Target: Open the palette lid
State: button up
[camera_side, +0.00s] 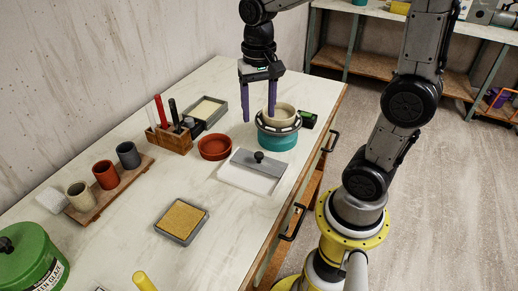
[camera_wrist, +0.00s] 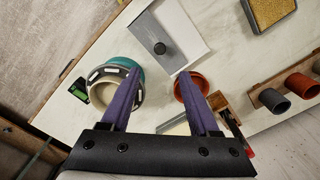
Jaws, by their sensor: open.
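The palette (camera_side: 245,180) is a flat white tray with a grey lid (camera_side: 250,158) over its back part; a round black knob (camera_side: 259,156) stands on the lid. In the wrist view the lid (camera_wrist: 147,28), knob (camera_wrist: 160,48) and bare white part of the palette (camera_wrist: 186,30) show ahead of the fingertips. My gripper (camera_side: 258,119) has two purple fingers pointing down, spread apart with nothing between them. It is behind and above the palette, apart from the lid; it also shows in the wrist view (camera_wrist: 160,74).
A pale bowl (camera_side: 282,115) on a teal banding wheel (camera_side: 277,140) stands close to the right finger. A red dish (camera_side: 214,147) lies left of the palette. A wooden tool block (camera_side: 172,140), cups on a board, and a sponge tray (camera_side: 182,220) stand farther left.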

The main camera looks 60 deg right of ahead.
aim_at(259, 154)
notch_tip(259, 154, down, 13)
jog(key=shift+r, duration=0.15)
dwell(0.4)
grip_shut()
dwell(1.2)
